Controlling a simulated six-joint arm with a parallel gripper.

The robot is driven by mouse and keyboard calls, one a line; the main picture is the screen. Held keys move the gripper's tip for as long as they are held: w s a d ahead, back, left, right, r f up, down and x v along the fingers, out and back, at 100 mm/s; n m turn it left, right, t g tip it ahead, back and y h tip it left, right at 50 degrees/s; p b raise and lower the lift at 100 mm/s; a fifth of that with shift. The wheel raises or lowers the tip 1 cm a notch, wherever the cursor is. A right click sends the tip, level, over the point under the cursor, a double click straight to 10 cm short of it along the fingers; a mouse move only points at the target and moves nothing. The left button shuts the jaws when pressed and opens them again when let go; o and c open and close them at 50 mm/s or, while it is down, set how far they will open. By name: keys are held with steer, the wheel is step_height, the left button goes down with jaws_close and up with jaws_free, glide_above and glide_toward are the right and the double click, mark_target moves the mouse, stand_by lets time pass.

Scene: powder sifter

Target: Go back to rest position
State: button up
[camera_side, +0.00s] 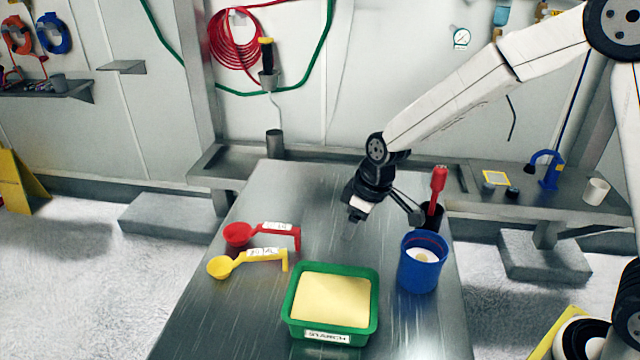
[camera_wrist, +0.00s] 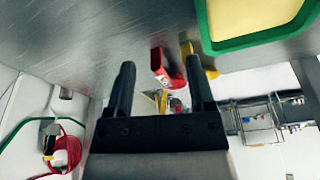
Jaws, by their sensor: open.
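My gripper (camera_side: 352,222) hangs above the metal table, between the scoops and the blue container, touching none of them. In the wrist view its two dark fingers (camera_wrist: 158,85) stand apart with nothing between them. A red scoop (camera_side: 240,234) and a yellow scoop (camera_side: 222,266) lie on the left of the table. Parts of the red scoop (camera_wrist: 165,68) and the yellow scoop (camera_wrist: 187,50) show in the wrist view. A green tub (camera_side: 372,322) of pale yellow powder, labelled starch, stands at the front middle.
A blue container (camera_side: 418,278) with white contents stands on the right, with a red-handled tool (camera_side: 438,182) in a dark holder behind it. The metal table (camera_side: 290,200) is bare at the back left. A bench (camera_side: 470,197) runs along the wall.

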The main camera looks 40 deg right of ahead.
steer(key=s+d+m, duration=0.2)
steer(key=s, duration=0.3)
steer(key=s+d+m+h, duration=0.1)
steer(key=s+d+m, duration=0.1)
steer(key=s, duration=0.3)
steer(key=s+d+m, duration=0.2)
steer(key=s+d, duration=0.2)
steer(key=s, duration=0.1)
steer(key=shift+s+d+r+h, duration=0.1)
steer(key=shift+d+h, duration=0.15)
steer(key=shift+h, duration=0.05)
